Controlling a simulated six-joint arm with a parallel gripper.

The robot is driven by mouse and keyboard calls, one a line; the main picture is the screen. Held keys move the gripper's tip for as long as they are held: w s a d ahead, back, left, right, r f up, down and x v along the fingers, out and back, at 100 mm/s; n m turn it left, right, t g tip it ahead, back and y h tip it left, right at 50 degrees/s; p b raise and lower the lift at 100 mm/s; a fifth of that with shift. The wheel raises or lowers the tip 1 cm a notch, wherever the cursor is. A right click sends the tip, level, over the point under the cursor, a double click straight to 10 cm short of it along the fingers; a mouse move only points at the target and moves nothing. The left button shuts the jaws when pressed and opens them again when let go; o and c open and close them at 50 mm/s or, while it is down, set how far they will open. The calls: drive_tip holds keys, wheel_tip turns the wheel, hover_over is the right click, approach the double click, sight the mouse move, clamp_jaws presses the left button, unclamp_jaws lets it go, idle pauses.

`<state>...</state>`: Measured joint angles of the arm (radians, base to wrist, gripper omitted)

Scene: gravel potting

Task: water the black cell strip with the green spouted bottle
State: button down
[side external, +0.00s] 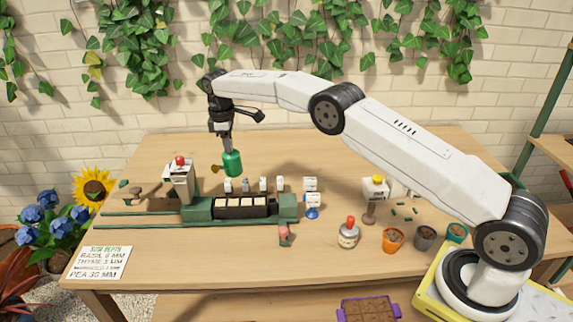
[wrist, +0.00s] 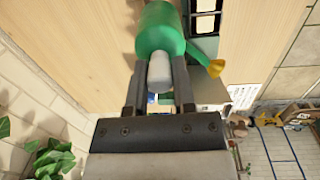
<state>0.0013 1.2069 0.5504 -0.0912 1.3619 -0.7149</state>
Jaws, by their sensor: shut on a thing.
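The green spouted bottle (side external: 232,164) hangs in the air behind and above the black cell strip (side external: 241,213), looking about upright. Its yellow-tipped spout points left in the side view and to the lower right in the wrist view. My gripper (side external: 228,149) is shut on the bottle's top. In the wrist view the fingers (wrist: 160,76) stand on both sides of its pale cap, below the green body (wrist: 161,28). The strip lies in a green holder with pale material in its cells. Part of it shows at the wrist view's top (wrist: 206,24).
Small white labelled blocks (side external: 263,185) stand behind the strip. A red-topped dispenser (side external: 180,180) stands at its left, and a blue-based stand (side external: 312,205) at its right. A red-capped bottle (side external: 348,235) and small pots (side external: 393,240) stand farther right. The front table is mostly clear.

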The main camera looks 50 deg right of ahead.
drive_tip(key=shift+s+a+f+t+h, duration=0.15)
drive_tip(key=shift+a+f+t+h, duration=0.25)
drive_tip(key=shift+h, duration=0.7)
drive_tip(key=shift+s+a+f+t+h, duration=0.2)
drive_tip(key=shift+a+f+h, duration=0.4)
drive_tip(key=shift+h, duration=0.5)
drive_tip(key=shift+a+r, duration=0.1)
drive_tip(key=shift+a, duration=0.05)
idle(0.3)
drive_tip(key=shift+s+d, duration=0.6)
drive_tip(key=shift+d, duration=0.25)
drive_tip(key=shift+s+d, duration=1.1)
drive_tip(key=shift+s, duration=0.15)
drive_tip(key=shift+s+d, duration=0.8)
idle(1.4)
drive_tip(key=shift+s+d, duration=1.35)
